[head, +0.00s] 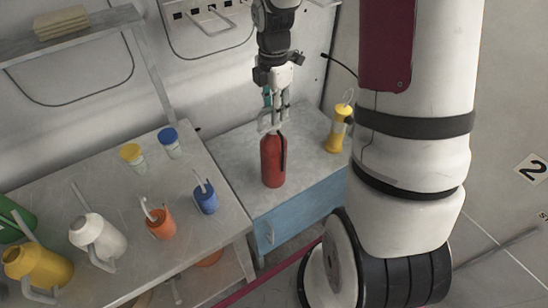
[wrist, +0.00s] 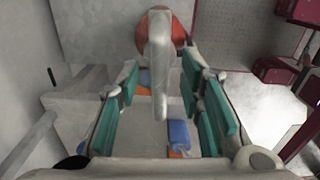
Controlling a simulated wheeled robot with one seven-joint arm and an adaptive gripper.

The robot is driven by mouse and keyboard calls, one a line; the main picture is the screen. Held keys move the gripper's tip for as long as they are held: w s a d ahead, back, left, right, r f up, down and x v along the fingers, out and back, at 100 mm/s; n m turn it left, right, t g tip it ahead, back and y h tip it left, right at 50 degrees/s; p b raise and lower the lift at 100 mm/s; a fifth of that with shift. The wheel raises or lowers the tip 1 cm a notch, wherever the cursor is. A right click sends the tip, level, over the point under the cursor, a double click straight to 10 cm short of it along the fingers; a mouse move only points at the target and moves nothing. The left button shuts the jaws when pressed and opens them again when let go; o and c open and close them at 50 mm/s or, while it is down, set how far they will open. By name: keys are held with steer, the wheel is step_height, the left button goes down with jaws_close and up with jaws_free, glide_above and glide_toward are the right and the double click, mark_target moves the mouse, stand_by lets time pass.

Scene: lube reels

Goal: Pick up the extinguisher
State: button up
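The red extinguisher (head: 273,162) stands upright on the grey top of a blue cabinet in the head view. It has a dark hose or strip down its right side and a pale grey top. My gripper (head: 271,126) points down at its top. In the wrist view, the extinguisher's red body (wrist: 177,33) and pale grey handle show between the teal finger pads of my gripper (wrist: 160,75). The fingers are apart, with a gap on both sides of the handle. Whether a finger touches it is hard to tell in the head view.
A yellow bottle (head: 339,130) stands right of the extinguisher on the blue cabinet (head: 300,215). The grey table (head: 200,250) at left holds a blue can (head: 206,199), an orange can (head: 161,226), a white jug (head: 97,236) and a yellow jug (head: 38,266). The wall is close behind.

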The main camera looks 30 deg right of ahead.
steer(key=shift+c, duration=0.5)
jaws_close()
steer(key=shift+r, duration=0.1)
